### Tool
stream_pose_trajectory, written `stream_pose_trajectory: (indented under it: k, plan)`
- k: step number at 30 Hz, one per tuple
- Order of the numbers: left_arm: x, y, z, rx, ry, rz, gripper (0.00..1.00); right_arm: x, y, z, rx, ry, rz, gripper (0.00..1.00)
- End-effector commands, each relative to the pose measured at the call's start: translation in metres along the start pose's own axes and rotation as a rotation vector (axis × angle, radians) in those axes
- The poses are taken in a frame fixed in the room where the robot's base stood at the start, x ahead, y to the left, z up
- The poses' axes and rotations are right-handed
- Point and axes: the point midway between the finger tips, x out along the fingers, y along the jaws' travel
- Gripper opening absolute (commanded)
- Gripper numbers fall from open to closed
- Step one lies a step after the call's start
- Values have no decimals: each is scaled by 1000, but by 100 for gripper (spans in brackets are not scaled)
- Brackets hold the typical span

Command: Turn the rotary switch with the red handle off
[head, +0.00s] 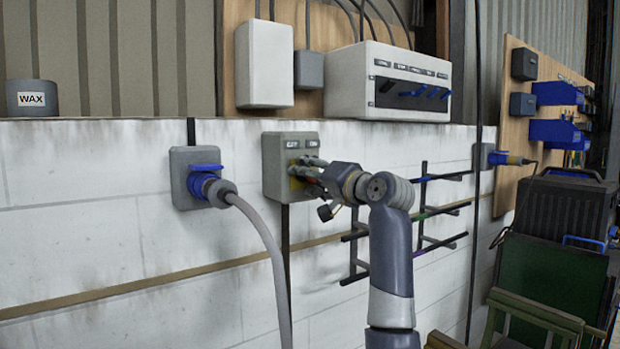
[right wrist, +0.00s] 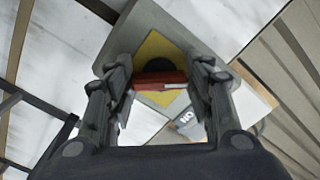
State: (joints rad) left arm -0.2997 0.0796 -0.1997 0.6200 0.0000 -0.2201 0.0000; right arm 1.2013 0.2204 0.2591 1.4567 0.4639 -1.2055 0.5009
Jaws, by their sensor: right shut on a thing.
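The rotary switch is a grey box (head: 276,165) on the white wall, with two small labels along its top, the right one reading ON. Its yellow plate and red handle are mostly hidden by my right gripper (head: 308,171) in the head view. In the right wrist view the red handle (right wrist: 160,79) lies across the picture in front of the yellow plate (right wrist: 152,48). The fingers of my right gripper (right wrist: 160,84) stand on both sides of the handle, shut on it. My left gripper is not in view.
A blue plug and socket (head: 200,178) with a thick grey cable sits just left of the switch. A black rack (head: 424,210) is on the wall to the right. A control box (head: 375,85) stands above on the ledge. A green chair (head: 545,280) is at lower right.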

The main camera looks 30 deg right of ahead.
Motion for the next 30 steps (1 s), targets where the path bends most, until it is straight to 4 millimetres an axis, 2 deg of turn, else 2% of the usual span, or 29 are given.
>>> stream_pose_trajectory:
  k: [1,2,3,4,14,19,23,30]
  plan:
    - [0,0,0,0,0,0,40,1,2,2,-3,-4,4,24]
    - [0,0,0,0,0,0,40,0,2,2,-3,-4,4,55]
    - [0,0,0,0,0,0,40,0,1,1,-2,-3,3,64]
    - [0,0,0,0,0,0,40,0,1,1,-2,-3,3,68]
    - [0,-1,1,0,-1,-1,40,0,0,0,0,-1,1,68]
    - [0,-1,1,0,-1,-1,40,-9,1,0,0,1,1,68]
    - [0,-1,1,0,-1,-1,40,-26,1,0,-2,2,1,68]
    - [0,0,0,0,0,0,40,-71,1,0,-2,2,2,68]
